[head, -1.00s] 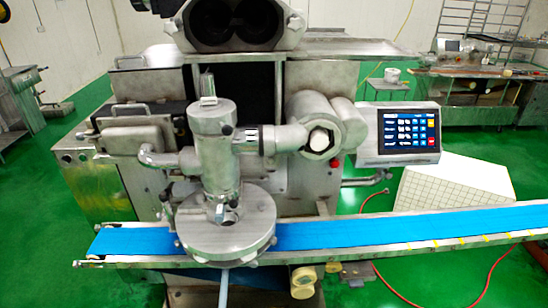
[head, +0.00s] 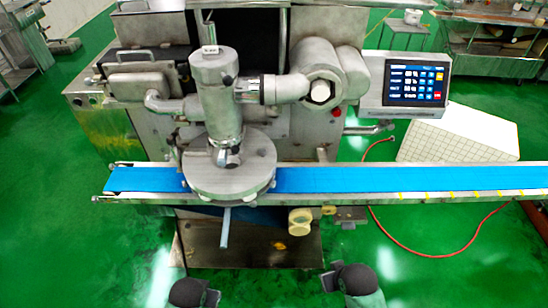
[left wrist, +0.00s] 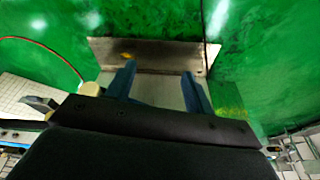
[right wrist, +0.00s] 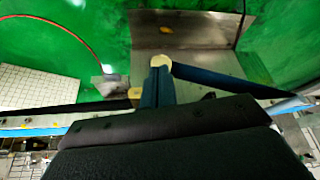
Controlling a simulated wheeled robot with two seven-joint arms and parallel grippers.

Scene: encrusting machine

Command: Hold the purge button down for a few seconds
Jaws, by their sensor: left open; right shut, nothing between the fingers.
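The control panel (head: 417,85) stands upright on the right of the machine in the head view. Its lit screen shows white readouts, several blue keys, a yellow key (head: 439,76) and a red key (head: 437,95). The labels are too small to read, so I cannot tell which is the purge button. My left gripper (head: 212,298) is low at the front, its two fingers apart and empty in the left wrist view (left wrist: 158,78). My right gripper (head: 330,281) is low right of centre, well below the panel; its fingers are together in the right wrist view (right wrist: 160,64).
A blue conveyor belt (head: 350,180) runs across the machine's front, between my grippers and the panel. A round metal head (head: 230,182) sits over the belt. A small red knob (head: 336,111) is on the machine body. A red hose (head: 385,235) lies on the green floor.

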